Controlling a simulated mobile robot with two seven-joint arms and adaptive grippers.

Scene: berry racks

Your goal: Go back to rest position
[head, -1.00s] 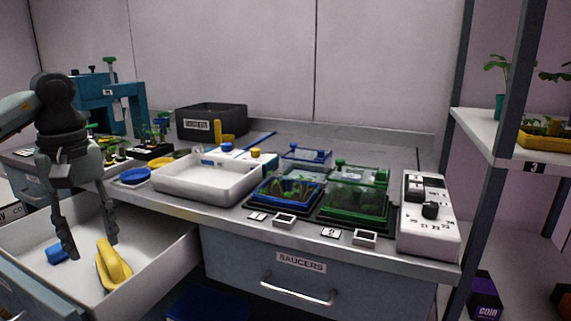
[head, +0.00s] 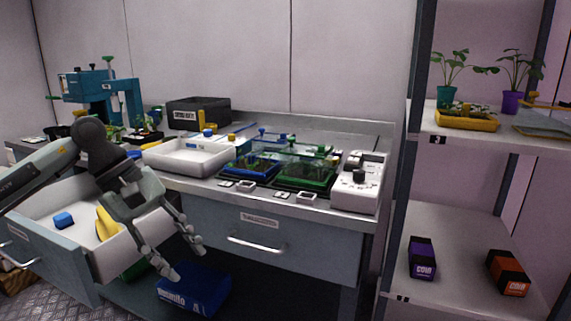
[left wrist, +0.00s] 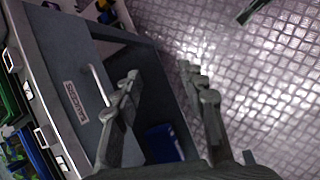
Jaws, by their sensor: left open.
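My left gripper (head: 188,262) is open and empty. In the head view it hangs in front of the bench, just right of the open drawer (head: 108,262). In the left wrist view its two fingers (left wrist: 160,76) are spread apart, with the drawer front marked SAUCERS (left wrist: 84,100) to the left and the patterned floor beyond. My right gripper is in neither view.
The open drawer holds a yellow object (head: 105,224) and a blue block (head: 64,220). A blue bag (head: 195,290) lies low under the bench. The bench top carries a white tray (head: 190,170) and covered seedling trays. A shelf rack (head: 400,170) stands at the right.

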